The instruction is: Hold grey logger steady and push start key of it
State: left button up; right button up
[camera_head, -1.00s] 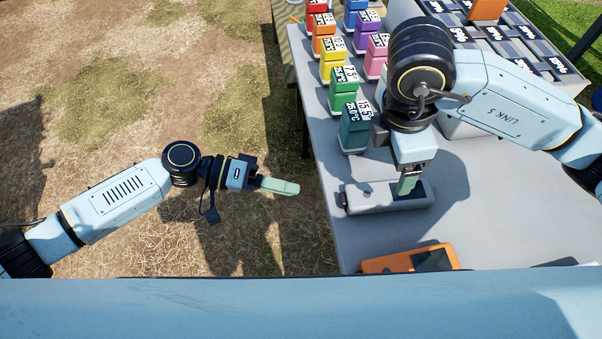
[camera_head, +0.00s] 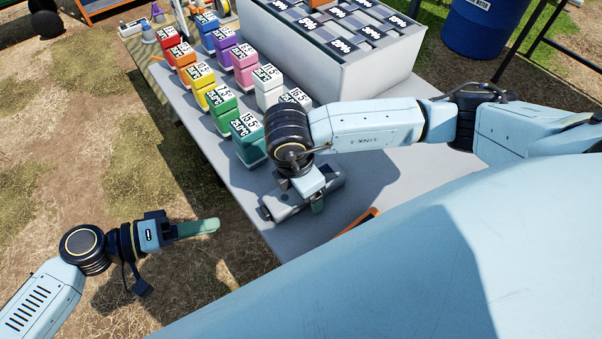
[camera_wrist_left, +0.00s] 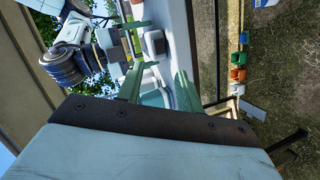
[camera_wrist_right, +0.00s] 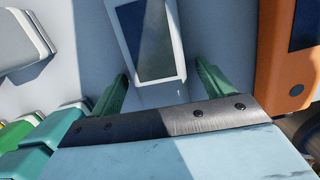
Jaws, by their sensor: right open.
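The grey logger (camera_head: 284,208) lies on the table near its left edge, partly hidden by my right arm. In the right wrist view its dark screen (camera_wrist_right: 150,35) and pale end lie between the fingers. My right gripper (camera_head: 318,206) is open, pointing down at the logger; I cannot tell whether the fingers touch it. Its two green fingers stand apart in the right wrist view (camera_wrist_right: 162,75). My left gripper (camera_head: 216,226) is off the table's left edge, above the ground, apart from the logger. It is open and empty, its fingers apart in the left wrist view (camera_wrist_left: 158,72). I cannot make out the start key.
An orange device (camera_head: 362,220) lies beside the logger, mostly hidden in the head view; it also shows in the right wrist view (camera_wrist_right: 287,60). Coloured labelled blocks, such as a teal one (camera_head: 248,142), stand behind the logger. A large grey case (camera_head: 340,75) stands farther back.

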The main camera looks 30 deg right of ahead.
pick_arm(q)
jog(key=shift+c, duration=0.3)
pick_arm(e)
jog(key=c, duration=1.1)
pick_arm(q)
grip_shut()
jog(key=shift+s+f, duration=0.1)
dwell(0.8)
